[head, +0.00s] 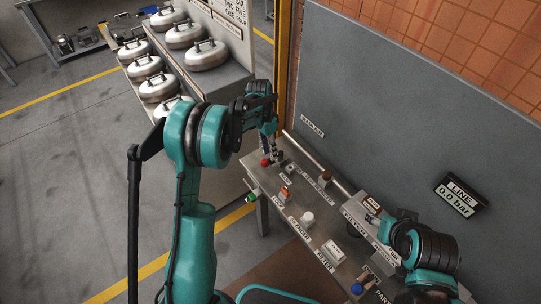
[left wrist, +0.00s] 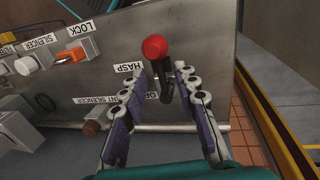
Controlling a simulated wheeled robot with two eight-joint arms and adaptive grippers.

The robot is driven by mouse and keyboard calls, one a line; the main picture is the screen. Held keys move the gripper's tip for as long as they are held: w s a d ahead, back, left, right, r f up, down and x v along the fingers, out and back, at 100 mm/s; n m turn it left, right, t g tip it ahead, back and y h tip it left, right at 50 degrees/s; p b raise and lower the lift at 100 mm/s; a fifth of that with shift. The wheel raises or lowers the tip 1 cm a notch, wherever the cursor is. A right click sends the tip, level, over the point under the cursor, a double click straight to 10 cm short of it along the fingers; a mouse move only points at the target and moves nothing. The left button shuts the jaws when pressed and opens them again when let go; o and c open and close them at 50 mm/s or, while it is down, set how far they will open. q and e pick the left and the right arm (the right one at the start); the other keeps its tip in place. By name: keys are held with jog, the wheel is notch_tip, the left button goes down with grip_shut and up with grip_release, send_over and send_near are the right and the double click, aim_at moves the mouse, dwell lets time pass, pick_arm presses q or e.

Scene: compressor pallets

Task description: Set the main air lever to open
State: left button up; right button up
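The lever with a red ball knob (left wrist: 154,47) stands at the end of the bench by the HASP label. It also shows in the head view as a red knob (head: 265,162) at the bench's far end. My left gripper (left wrist: 160,82) is open, with one finger on each side of the lever's dark shaft. I see gaps beside the shaft, so the fingers do not appear closed on it. The lettering around the lever's base is partly hidden by the fingers.
The bench (head: 318,232) carries an orange lock switch (head: 285,193), a white knob (head: 307,218) and a blue knob (head: 357,288). A pipe (left wrist: 185,127) runs along its wall side. A line sign (head: 459,196) reads 0.0 bar. Metal canisters (head: 206,55) stand on a rack beyond.

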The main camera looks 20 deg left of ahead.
pick_arm(q)
jog(key=shift+s+d+f, duration=0.15)
jog(key=shift+f, duration=0.75)
grip_shut()
